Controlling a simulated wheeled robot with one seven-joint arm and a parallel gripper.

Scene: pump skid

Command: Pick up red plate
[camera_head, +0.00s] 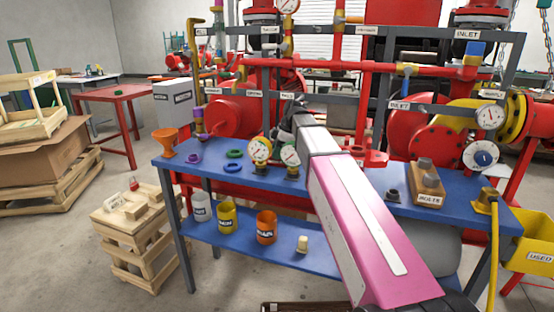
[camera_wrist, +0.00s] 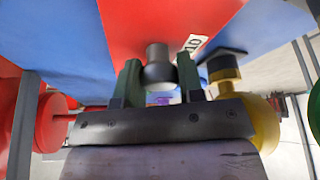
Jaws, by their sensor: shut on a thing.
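In the wrist view a flat red plate (camera_wrist: 150,28) with a white label spreads across the top middle, in front of blue surfaces. A short grey cylindrical knob (camera_wrist: 158,62) stands out from it, between the two dark green fingers of my gripper (camera_wrist: 159,82). The fingers are close on both sides of the knob, and I take them as shut on it. In the head view my pink and grey arm reaches over the blue bench, and its end is by the gauges. The red plate cannot be told there for sure.
The blue bench (camera_head: 330,198) carries two gauges (camera_head: 260,149), an orange funnel (camera_head: 165,141), rings and a bolt block (camera_head: 427,184). Cups stand on its lower shelf (camera_head: 240,248). Red pump pipes (camera_head: 340,65) crowd behind. Open floor (camera_head: 60,240) lies at left.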

